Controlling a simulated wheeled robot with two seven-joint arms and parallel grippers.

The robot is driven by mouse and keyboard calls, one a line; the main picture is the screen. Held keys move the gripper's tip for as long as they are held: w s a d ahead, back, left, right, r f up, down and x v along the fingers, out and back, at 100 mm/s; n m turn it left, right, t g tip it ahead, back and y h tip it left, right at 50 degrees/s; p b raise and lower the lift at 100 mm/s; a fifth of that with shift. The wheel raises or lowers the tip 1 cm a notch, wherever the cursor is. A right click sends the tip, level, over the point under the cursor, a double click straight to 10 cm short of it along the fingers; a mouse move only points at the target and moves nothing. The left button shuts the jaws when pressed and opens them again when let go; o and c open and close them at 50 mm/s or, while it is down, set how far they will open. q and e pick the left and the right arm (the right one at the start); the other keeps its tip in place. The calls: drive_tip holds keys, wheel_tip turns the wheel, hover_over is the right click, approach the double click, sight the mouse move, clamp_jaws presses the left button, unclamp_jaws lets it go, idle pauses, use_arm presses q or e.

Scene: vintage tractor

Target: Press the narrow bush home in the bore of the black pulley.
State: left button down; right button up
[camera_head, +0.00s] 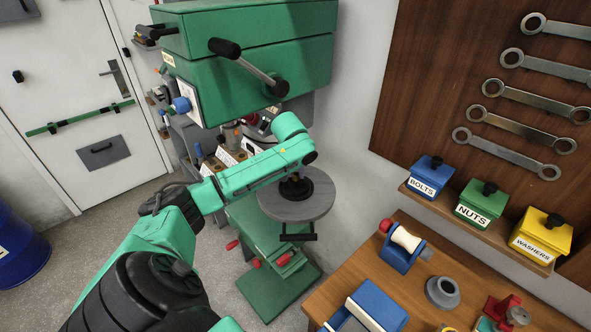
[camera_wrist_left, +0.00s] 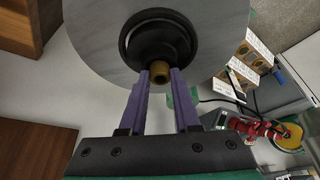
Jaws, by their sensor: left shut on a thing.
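The black pulley (camera_head: 322,185) lies on the round grey press table (camera_head: 275,206). In the left wrist view the pulley (camera_wrist_left: 135,42) shows with its flange and hub, on the grey table disc (camera_wrist_left: 95,40). My left gripper (camera_wrist_left: 159,74) is shut on the narrow bush (camera_wrist_left: 159,75), a small brass-coloured ring between the tips of the purple fingers. The bush is at the pulley's centre; I cannot tell how deep it sits in the bore. In the head view my left gripper (camera_head: 297,176) is over the pulley, with the bush mostly hidden.
The green press head (camera_head: 245,85) with its black-handled lever (camera_head: 248,67) stands above the table. A wooden bench (camera_head: 400,285) at the lower right holds a blue fixture (camera_head: 402,250), a grey flanged part (camera_head: 442,292) and other pieces. Labelled bins (camera_head: 482,203) line a shelf.

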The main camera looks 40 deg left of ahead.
use_arm(q)
drive_tip(key=shift+f, duration=0.1)
drive_tip(key=c, duration=0.5)
unclamp_jaws()
drive_tip(key=shift+c, duration=0.2)
drive_tip(key=shift+s+r, duration=0.1)
drive_tip(key=shift+r, duration=0.25)
drive_tip(key=b+v, duration=0.3)
drive_tip(key=v, duration=1)
drive_tip(key=shift+d+r, duration=0.2)
drive_tip(key=shift+r, duration=0.2)
drive_tip(key=shift+s, duration=0.1)
